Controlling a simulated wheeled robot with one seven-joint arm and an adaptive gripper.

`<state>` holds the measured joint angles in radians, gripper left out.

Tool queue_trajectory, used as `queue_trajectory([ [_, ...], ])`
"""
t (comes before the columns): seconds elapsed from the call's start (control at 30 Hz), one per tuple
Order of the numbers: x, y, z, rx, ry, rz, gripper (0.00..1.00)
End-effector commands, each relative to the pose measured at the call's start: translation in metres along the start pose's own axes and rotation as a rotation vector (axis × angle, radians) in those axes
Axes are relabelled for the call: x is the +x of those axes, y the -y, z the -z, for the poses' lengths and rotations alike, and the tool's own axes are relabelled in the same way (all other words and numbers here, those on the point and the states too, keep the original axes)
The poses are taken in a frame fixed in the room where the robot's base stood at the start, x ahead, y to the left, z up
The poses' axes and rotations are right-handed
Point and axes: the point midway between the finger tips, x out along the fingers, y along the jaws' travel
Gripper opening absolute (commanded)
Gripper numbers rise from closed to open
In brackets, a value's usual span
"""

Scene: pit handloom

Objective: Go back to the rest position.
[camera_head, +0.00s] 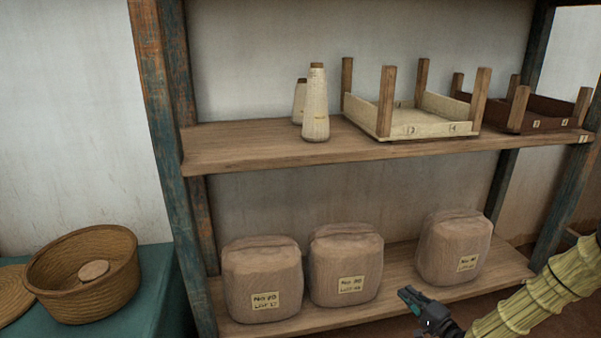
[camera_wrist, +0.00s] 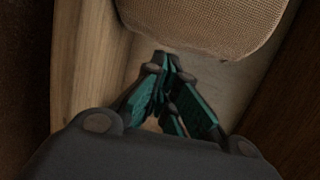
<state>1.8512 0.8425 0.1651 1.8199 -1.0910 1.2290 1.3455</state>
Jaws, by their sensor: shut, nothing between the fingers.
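My gripper (camera_head: 408,293) is at the lower right of the head view, in front of the lower shelf's front edge, left of and below the right-hand sack. In the wrist view my gripper (camera_wrist: 168,62) has its dark and teal fingers drawn together, with nothing between them. A woven brown sack (camera_wrist: 205,22) fills the top of the wrist view, just beyond the fingertips; I cannot tell whether they touch. My arm, in a ribbed straw-coloured cover, comes in from the right edge of the head view.
The lower shelf (camera_head: 400,282) holds labelled sacks (camera_head: 262,275), (camera_head: 346,265) and (camera_head: 453,247). The upper shelf (camera_head: 240,144) holds two yarn cones (camera_head: 316,105), a pale tray (camera_head: 425,123) and a dark tray (camera_head: 545,110). A basket (camera_head: 85,283) stands on a green-covered table (camera_head: 150,290) at left.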

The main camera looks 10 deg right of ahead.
Motion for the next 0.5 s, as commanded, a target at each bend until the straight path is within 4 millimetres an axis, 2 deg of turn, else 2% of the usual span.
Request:
queue_trajectory([
  [0.13,0.003,-0.021,-0.044,-0.056,0.022,-0.11,0.0],
  [0.27,-0.004,-0.048,-0.092,-0.139,0.057,-0.247,0.0],
  [0.37,-0.016,-0.069,-0.128,-0.205,0.095,-0.356,0.0],
  [0.5,-0.043,-0.096,-0.176,-0.307,0.165,-0.509,0.0],
])
